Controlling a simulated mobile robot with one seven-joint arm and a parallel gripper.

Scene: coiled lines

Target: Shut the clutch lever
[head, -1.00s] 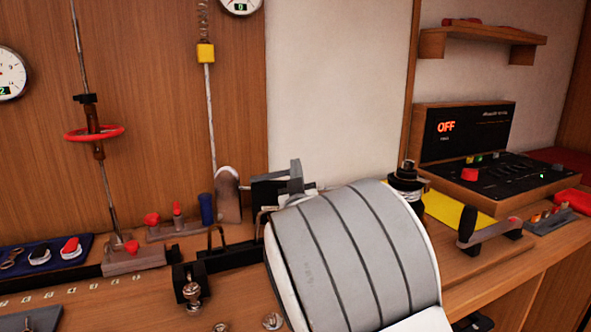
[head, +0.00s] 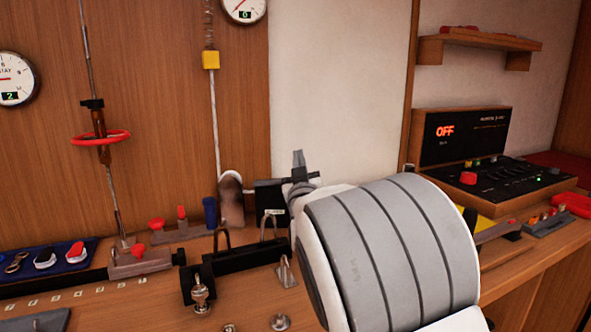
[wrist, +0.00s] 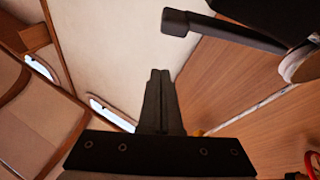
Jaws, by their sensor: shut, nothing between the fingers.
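The clutch is a black block with a small pale label (head: 266,200) on the bench, left of my gripper. Its black clutch lever (head: 303,177) sticks out to the right, partly overlapped by my gripper in the head view. In the wrist view the lever (wrist: 232,32) reaches left from the dark body at the top right, ending in a thicker tip. My gripper (head: 299,156) is shut and empty. Its fingertips (wrist: 160,74) point towards the lever tip, with a gap visible between them in the wrist view. How far apart they are in depth I cannot tell.
A brown rounded block (head: 231,198) with a white line stands left of the clutch. Chrome fittings (head: 200,292) and a black rail (head: 240,256) lie in front. A red ring (head: 101,137) hangs at left. A control panel (head: 490,180) stands at right.

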